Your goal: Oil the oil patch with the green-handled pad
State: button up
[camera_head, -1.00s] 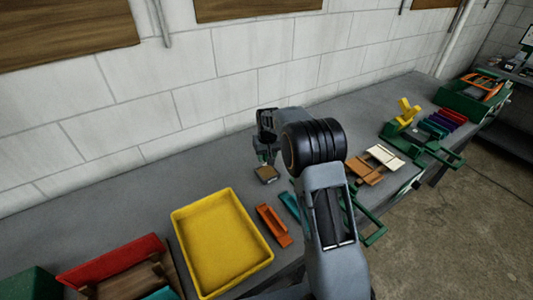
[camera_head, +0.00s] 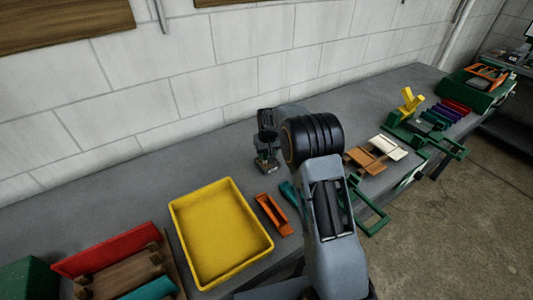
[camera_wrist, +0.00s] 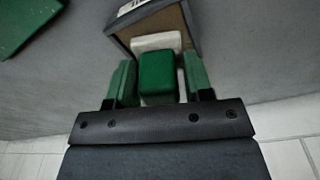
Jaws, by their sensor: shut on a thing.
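My gripper (camera_wrist: 159,78) is shut on the green handle (camera_wrist: 157,72) of a pad. The pad's white body (camera_wrist: 156,42) shows under and beyond the handle. The pad is at a small dark-walled box (camera_wrist: 186,14) with a brown inside; I cannot tell whether it touches the bottom. In the head view my gripper (camera_head: 267,160) is low over the bench behind my arm, and the box (camera_head: 267,169) shows only in part beneath it. I cannot make out the oil patch for certain.
A yellow tray (camera_head: 262,246) and an orange holder (camera_head: 273,214) stand left of my arm. Tan (camera_head: 364,160) and white (camera_head: 388,147) pieces and a yellow block (camera_head: 411,101) are at right. The bench along the wall at left is clear.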

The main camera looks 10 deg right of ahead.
jog(key=shift+s+f+b, duration=0.1)
jog(key=shift+f+b, duration=0.4)
jog(key=shift+f, duration=0.1)
dwell(1.8)
jog(key=shift+r+p, duration=2.05)
jog(key=shift+r, duration=1.55)
